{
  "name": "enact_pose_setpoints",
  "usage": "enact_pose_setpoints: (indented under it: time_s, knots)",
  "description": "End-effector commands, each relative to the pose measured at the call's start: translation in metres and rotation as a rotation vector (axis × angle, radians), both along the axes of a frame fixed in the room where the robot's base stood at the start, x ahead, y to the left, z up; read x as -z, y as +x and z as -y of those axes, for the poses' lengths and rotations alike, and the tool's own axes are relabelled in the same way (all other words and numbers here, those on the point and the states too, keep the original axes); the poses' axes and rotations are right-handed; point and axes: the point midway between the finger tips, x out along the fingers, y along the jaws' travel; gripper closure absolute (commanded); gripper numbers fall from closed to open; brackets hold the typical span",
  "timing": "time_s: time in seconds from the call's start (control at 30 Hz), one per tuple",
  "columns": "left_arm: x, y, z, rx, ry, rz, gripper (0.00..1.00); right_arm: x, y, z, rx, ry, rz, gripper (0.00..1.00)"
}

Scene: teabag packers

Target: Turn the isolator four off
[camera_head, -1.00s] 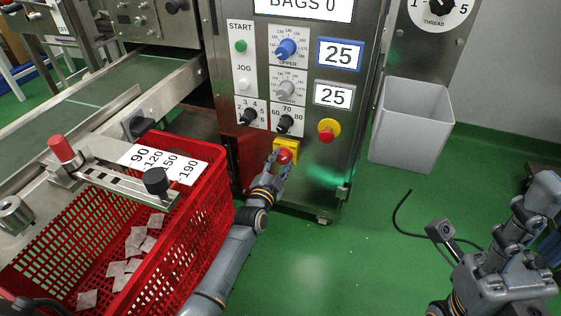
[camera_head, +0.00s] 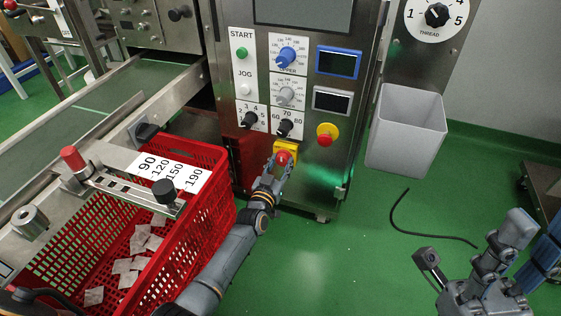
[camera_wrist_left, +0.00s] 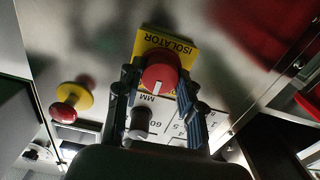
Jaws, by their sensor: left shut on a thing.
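The isolator (camera_head: 282,157) is a red rotary knob on a yellow plate, low on the front of the steel machine cabinet. My left gripper (camera_head: 277,163) is shut on the red knob, with its fingers on either side of it. The left wrist view shows the red knob (camera_wrist_left: 160,68) with a white mark and the yellow plate (camera_wrist_left: 166,40) lettered ISOLATOR behind it. The big screen (camera_head: 303,12) and two small displays (camera_head: 338,63) on the cabinet are dark. My right gripper (camera_head: 482,299) is low at the right, partly cut off; its fingers are unclear.
A red-and-yellow push button (camera_head: 327,134) sits up and right of the isolator. Several dials and buttons are above it. A red crate (camera_head: 215,190) with teabags stands close to my left arm. A grey bin (camera_head: 405,130) hangs at the right.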

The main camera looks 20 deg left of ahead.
Motion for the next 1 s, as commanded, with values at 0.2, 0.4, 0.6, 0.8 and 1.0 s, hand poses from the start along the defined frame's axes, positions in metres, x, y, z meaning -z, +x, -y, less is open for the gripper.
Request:
enact_pose_setpoints:
  time_s: [0.2,0.4,0.6,0.8,1.0]
  knots:
    - [0.0000,-0.0001,-0.0001,0.000,-0.205,-0.008,0.94,-0.0043,0.0000,-0.0002,0.000,0.000,0.000,0.62]
    - [0.0006,-0.0002,0.0003,0.000,-0.393,-0.015,0.94,-0.0051,0.0001,-0.0002,-0.001,0.000,0.000,0.62]
    - [0.0009,-0.0002,0.0000,0.000,-0.555,-0.020,0.94,-0.0046,0.0000,-0.0002,-0.001,0.000,0.000,0.62]
    - [0.0009,-0.0002,-0.0003,0.000,-0.675,-0.024,0.94,-0.0039,-0.0001,-0.0001,-0.001,0.000,0.000,0.62]
    - [0.0007,-0.0002,-0.0003,0.000,-0.748,-0.027,0.94,-0.0037,-0.0002,0.0000,0.000,0.001,0.002,0.62]
